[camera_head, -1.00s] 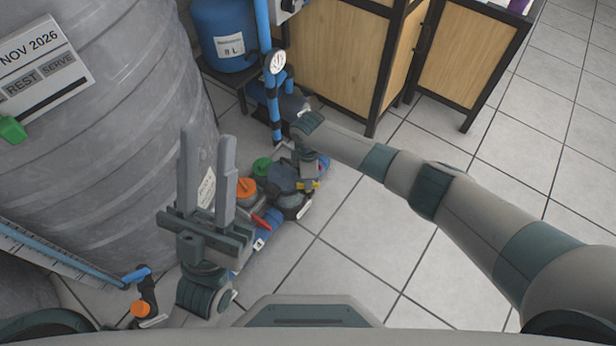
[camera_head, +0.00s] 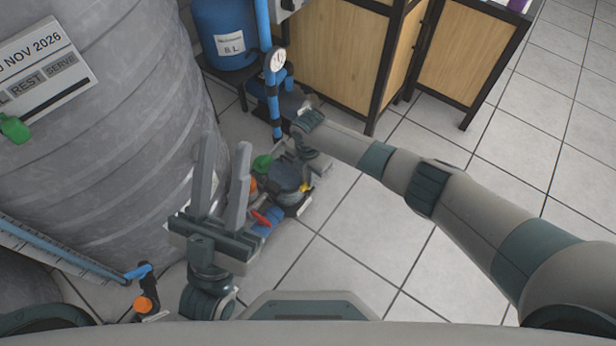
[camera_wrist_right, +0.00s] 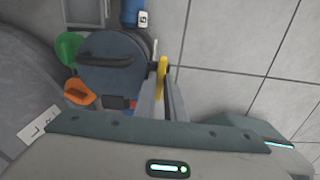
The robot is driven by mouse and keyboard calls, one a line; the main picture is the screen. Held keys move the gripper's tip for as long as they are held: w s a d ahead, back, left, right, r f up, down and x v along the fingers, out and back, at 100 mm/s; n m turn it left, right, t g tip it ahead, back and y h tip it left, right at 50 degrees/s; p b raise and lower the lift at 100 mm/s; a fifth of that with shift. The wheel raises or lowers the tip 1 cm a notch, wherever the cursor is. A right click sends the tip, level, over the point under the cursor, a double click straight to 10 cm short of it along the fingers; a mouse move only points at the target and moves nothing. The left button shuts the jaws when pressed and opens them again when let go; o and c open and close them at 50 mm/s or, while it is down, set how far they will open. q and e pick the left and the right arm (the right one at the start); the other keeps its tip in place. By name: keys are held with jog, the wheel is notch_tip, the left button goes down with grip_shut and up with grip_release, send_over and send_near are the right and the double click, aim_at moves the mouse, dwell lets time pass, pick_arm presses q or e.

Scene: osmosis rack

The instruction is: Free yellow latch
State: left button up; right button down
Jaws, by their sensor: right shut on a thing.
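The small yellow latch (camera_head: 305,188) sits at the right edge of a round dark blue-grey lid (camera_head: 287,177) on the floor unit. In the right wrist view the latch (camera_wrist_right: 162,72) points up the picture, beside the lid (camera_wrist_right: 105,78). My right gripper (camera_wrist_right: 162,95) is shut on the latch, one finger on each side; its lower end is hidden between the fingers. In the head view the right gripper (camera_head: 309,178) partly blends with the unit. My left gripper (camera_head: 226,143) is open and empty, raised in front of the tank.
A large grey ribbed tank (camera_head: 110,120) fills the left. A green knob (camera_wrist_right: 69,47) and an orange knob (camera_wrist_right: 79,93) sit left of the lid. A blue vertical pipe (camera_head: 268,95) with a gauge stands behind, near a wooden cabinet (camera_head: 325,50). Tiled floor (camera_head: 370,245) at right is clear.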

jog(key=shift+n, duration=0.3)
jog(key=c, duration=1.8)
grip_release()
pick_arm(q)
jog(key=shift+r, duration=0.1)
pick_arm(e)
jog(key=shift+r, duration=0.15)
